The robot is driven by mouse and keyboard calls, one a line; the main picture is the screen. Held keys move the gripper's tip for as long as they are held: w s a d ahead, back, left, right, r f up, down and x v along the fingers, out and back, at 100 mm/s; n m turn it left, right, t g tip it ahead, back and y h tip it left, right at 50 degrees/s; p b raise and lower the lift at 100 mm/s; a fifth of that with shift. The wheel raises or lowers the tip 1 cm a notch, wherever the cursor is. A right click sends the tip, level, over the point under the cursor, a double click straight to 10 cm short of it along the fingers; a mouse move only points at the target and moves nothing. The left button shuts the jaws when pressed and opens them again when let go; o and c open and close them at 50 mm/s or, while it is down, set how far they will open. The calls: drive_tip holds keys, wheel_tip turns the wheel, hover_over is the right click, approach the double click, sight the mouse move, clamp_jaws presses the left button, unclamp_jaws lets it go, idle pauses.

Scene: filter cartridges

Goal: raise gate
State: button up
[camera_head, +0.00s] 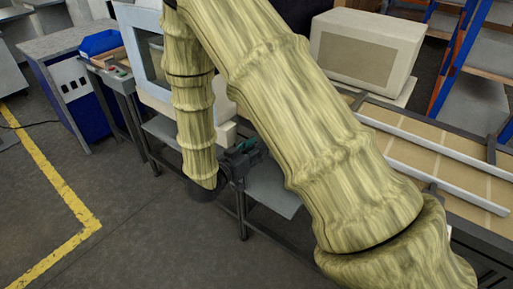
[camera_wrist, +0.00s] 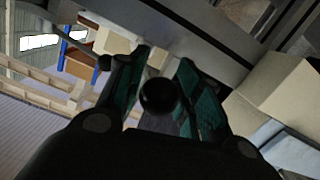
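My gripper (camera_head: 243,155) reaches the front of the machine with the blue-edged window frame (camera_head: 157,70) in the head view. In the wrist view its two teal finger pads (camera_wrist: 166,72) stand on both sides of a round black knob (camera_wrist: 158,97). The knob fills the gap between the pads, so the gripper looks shut on it. My arm hides much of the machine in the head view, and I cannot make out the gate itself or how high it stands.
A beige box-shaped unit (camera_head: 366,55) stands behind my arm, beside a bench with pale rails (camera_head: 435,165). A blue bin (camera_head: 100,43) sits on the left table. Blue-and-orange shelving (camera_head: 455,60) stands at the right. The floor (camera_head: 120,245) at front left is clear.

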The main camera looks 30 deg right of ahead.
drive_tip(key=v, duration=1.2)
drive_tip(key=shift+d, duration=0.1)
idle(0.4)
